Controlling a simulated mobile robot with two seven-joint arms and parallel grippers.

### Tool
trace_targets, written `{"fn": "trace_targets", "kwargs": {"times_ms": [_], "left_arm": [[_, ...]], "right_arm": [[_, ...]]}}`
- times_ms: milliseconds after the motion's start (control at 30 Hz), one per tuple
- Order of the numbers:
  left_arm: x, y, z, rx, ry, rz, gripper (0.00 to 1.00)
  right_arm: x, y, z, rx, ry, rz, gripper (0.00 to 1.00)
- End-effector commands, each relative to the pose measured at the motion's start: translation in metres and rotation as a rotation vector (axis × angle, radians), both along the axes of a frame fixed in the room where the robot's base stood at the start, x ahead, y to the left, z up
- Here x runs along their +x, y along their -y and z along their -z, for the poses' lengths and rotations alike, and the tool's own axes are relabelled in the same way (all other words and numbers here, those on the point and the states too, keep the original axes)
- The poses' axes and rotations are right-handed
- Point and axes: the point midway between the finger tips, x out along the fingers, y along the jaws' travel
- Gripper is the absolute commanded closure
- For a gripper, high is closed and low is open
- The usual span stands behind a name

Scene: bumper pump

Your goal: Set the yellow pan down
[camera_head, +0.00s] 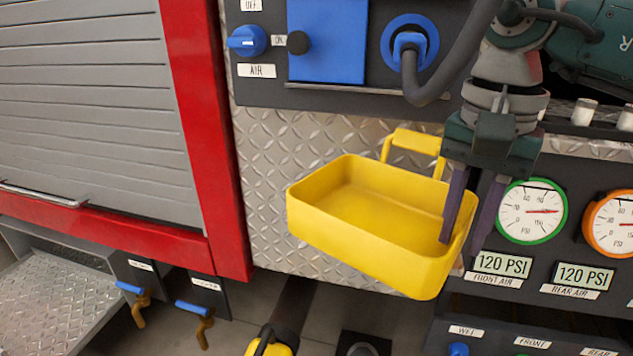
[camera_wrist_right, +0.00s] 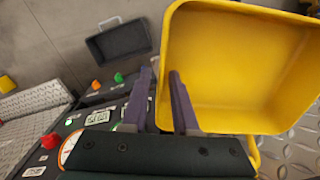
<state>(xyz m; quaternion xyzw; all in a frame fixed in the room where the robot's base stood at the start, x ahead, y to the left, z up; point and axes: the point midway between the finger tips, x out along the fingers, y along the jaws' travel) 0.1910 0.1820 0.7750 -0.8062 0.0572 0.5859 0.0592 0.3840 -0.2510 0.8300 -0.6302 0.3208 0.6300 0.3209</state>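The yellow pan (camera_head: 360,240) is an open, rectangular tray with a looped handle (camera_head: 415,145) on its far side. It is slightly tilted in front of the diamond-plate panel, above the floor, and looks empty. My right gripper (camera_head: 462,225) points down at its right wall, one finger inside the pan and one outside. In the right wrist view the pan (camera_wrist_right: 235,70) fills the upper right, and its wall runs between the two fingers (camera_wrist_right: 163,80), which appear closed on it. My left gripper is not in view.
A gauge panel (camera_head: 575,248) stands right of the pan, and a control panel with a blue plate (camera_head: 327,42) and hose is above. Blue-handled valves (camera_head: 195,308) are low at left. A dark tray (camera_wrist_right: 118,45) shows in the wrist view.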

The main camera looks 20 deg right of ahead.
Motion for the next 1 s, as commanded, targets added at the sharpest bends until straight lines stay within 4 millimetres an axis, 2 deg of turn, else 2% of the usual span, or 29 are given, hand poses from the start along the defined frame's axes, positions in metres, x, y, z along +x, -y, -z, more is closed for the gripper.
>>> {"fn": "trace_targets", "kwargs": {"times_ms": [33, 233, 1000], "left_arm": [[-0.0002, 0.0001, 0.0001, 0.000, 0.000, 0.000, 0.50], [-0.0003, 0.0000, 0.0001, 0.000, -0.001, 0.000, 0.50], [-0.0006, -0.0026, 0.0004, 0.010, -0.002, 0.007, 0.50]], "right_arm": [[0.0001, 0.0001, -0.0002, 0.000, 0.000, 0.000, 0.79], [0.0000, 0.0001, -0.0003, 0.000, 0.000, 0.000, 1.00], [0.0000, 0.0001, -0.0004, 0.000, 0.000, 0.000, 1.00]]}}
